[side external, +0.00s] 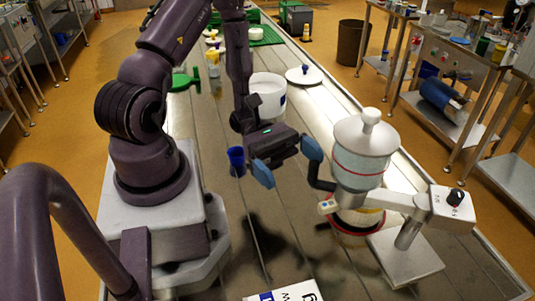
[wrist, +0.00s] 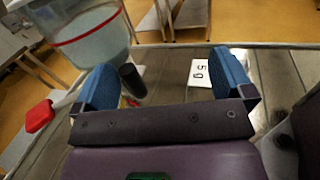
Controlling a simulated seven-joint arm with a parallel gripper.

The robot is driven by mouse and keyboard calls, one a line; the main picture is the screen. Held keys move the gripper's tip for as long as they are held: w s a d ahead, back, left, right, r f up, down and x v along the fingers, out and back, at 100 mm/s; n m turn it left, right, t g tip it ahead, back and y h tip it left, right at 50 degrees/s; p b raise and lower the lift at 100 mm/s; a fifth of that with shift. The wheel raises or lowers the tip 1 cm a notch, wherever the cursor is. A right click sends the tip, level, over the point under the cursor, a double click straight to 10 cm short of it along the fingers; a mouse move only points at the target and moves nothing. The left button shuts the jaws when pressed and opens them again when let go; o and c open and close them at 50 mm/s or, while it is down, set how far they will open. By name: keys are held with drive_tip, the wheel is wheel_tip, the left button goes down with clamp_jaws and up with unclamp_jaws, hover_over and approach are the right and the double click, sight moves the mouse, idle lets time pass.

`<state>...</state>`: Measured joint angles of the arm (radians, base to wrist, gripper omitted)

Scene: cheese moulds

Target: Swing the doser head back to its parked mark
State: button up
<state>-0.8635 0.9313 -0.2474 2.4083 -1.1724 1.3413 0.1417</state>
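The doser head is a clear tank (side external: 360,160) with a white lid and red bands, carried on a white arm (side external: 395,200) from a post with a dial box (side external: 453,208). It sits over a container with a red and yellow rim (side external: 357,225). A dark upright handle (side external: 317,178) sticks out on the tank's left side. My gripper (side external: 289,163) is open, its blue fingers wide apart beside the handle. In the wrist view (wrist: 166,82) the handle (wrist: 132,80) appears between the fingers, close to the left one; contact cannot be told. I cannot identify the parked mark.
A small blue cup (side external: 236,160) stands left of my gripper. A white tub (side external: 268,97) and a round white lid (side external: 305,75) are behind. A printed card (side external: 285,292) lies at the front; a "5 g" card (wrist: 200,72) shows in the wrist view.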

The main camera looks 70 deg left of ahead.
drive_tip(key=shift+n+t, duration=0.4)
drive_tip(key=shift+n, duration=0.2)
drive_tip(key=s+a, duration=0.1)
drive_tip(key=a, duration=0.1)
drive_tip(key=s+a, duration=0.2)
drive_tip(key=shift+f, duration=0.4)
drive_tip(key=c, duration=0.6)
drive_tip(key=shift+s+a, duration=0.15)
drive_tip(key=shift+a, duration=0.25)
drive_tip(key=shift+c, duration=0.4)
drive_tip(key=shift+f, duration=0.15)
drive_tip(key=c, duration=0.4)
drive_tip(key=w+a+m, duration=0.1)
drive_tip(key=m, duration=0.1)
drive_tip(key=w+a+f+m+g, duration=0.1)
drive_tip(key=w+m, duration=0.1)
drive_tip(key=w+a+m, duration=0.1)
drive_tip(key=w+m, duration=0.1)
drive_tip(key=shift+w+a+f+g, duration=0.2)
drive_tip(key=shift+a+f+g, duration=0.2)
clamp_jaws()
drive_tip(key=w+a+r+m+g, duration=0.1)
drive_tip(key=w+a+m+g, duration=0.45)
drive_tip(key=m, duration=0.85)
drive_tip(key=s+d+m+t, duration=0.1)
drive_tip(key=s+d, duration=0.1)
drive_tip(key=d, duration=0.9)
drive_tip(key=shift+d+r+m+h, duration=0.25)
drive_tip(key=shift+d+m+h, duration=0.05)
drive_tip(key=shift+d+m, duration=0.1)
